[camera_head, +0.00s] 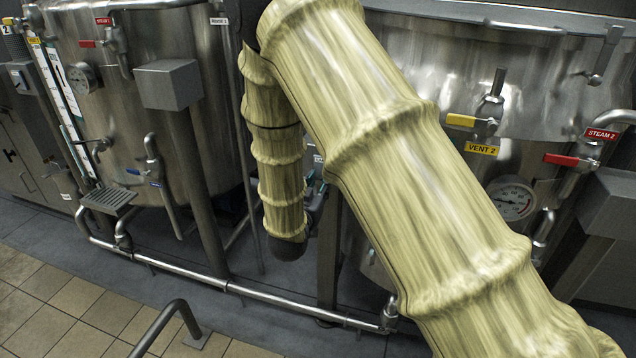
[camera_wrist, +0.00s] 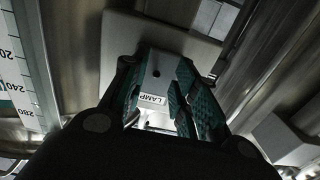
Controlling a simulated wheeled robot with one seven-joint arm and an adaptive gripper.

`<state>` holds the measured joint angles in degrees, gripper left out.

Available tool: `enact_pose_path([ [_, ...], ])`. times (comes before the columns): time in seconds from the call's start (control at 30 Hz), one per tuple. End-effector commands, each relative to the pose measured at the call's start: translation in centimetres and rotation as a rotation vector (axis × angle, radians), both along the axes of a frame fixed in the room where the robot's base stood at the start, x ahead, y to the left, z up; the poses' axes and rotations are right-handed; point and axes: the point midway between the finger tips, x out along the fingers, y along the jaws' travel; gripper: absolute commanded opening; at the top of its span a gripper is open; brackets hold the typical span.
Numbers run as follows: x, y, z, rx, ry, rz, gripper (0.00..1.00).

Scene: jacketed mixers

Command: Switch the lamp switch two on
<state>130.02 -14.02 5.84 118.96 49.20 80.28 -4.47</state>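In the wrist view, a small grey switch box (camera_wrist: 158,72) has a dark round spot on its face and a white label (camera_wrist: 153,99) that reads LAMP upside down. No number on it can be made out. My gripper (camera_wrist: 162,82) is open, with a teal-padded finger on each side of the box. I cannot tell whether the pads touch it. The switch lever is not clearly visible. In the head view, part of my gripper (camera_head: 312,195) shows behind my covered arm, which hides the switch.
A steel vessel (camera_head: 400,60) stands behind my arm, with a yellow VENT 2 handle (camera_head: 461,120), a red steam handle (camera_head: 562,160) and a gauge (camera_head: 513,201). Another vessel (camera_head: 200,35) stands left. A low pipe (camera_head: 260,293) runs along the floor. A scale strip (camera_wrist: 15,75) is left in the wrist view.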

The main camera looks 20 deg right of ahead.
Motion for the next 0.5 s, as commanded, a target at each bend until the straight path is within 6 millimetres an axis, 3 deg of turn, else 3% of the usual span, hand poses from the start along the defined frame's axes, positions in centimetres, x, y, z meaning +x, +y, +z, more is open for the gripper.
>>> enact_pose_path([
  [0.2, -0.14, -0.46, -0.02, 0.001, 0.001, -0.006, 0.29],
  [0.37, -0.15, -0.47, -0.02, 0.001, 0.001, -0.006, 0.00],
  [0.5, -0.14, -0.41, -0.03, 0.001, 0.001, -0.005, 0.00],
])
